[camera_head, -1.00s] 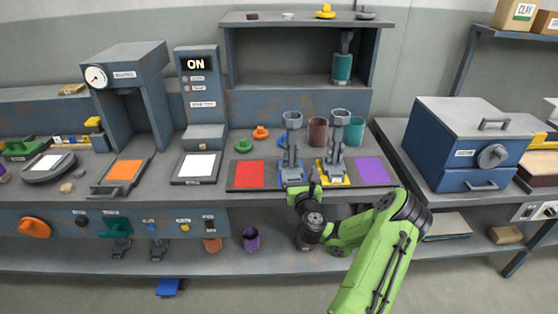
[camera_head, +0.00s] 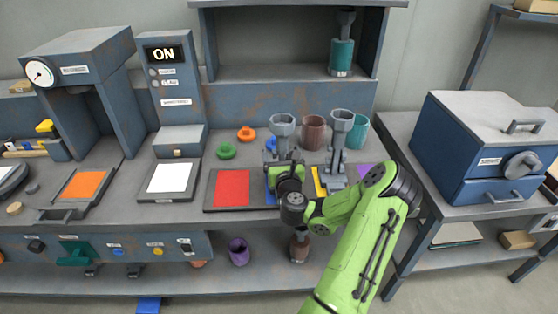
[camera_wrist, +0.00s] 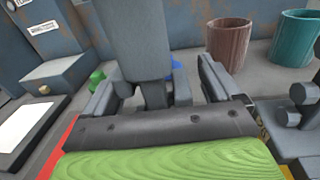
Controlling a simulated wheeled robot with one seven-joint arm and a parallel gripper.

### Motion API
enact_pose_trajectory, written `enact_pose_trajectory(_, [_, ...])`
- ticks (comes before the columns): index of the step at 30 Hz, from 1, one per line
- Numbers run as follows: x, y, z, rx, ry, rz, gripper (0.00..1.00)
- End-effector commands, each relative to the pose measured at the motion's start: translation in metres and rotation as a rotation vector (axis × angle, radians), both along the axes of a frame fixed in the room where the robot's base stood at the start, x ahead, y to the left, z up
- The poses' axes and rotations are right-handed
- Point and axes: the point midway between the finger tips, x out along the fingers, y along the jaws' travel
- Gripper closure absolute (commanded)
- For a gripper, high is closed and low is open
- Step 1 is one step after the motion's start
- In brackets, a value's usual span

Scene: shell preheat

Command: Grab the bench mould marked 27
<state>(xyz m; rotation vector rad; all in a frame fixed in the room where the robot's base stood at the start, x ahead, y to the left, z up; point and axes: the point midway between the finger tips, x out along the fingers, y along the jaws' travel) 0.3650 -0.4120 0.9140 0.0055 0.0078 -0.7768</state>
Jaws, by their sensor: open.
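Two grey moulds stand upright on the bench: one (camera_head: 282,125) at the blue pad (camera_head: 271,195) and one (camera_head: 338,145) at the yellow pad (camera_head: 319,182). I cannot read a 27 on either. My gripper (camera_head: 286,168) is in front of the mould at the blue pad and hides its lower part. In the wrist view my gripper (camera_wrist: 160,88) is open, and the grey mould (camera_wrist: 135,38) stands between its fingers. I cannot tell whether they touch it. The other grey mould shows partly at the right edge (camera_wrist: 300,115).
A brown cup (camera_head: 313,132) and a teal cup (camera_head: 357,133) stand behind the moulds. A red pad (camera_head: 232,188) lies left of the blue one. A teal mould (camera_head: 341,55) stands on the shelf above. A blue cabinet (camera_head: 490,150) stands at the right.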

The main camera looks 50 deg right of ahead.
Motion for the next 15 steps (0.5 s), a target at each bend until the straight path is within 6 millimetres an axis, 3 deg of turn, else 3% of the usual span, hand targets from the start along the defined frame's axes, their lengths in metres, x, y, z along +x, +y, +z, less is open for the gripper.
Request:
enact_pose_trajectory(6, [-0.0004, 0.0003, 0.0012, -0.001, -0.001, 0.000, 0.13])
enact_pose_trajectory(15, [-0.0002, 0.0003, 0.0009, 0.000, 0.000, 0.000, 0.59])
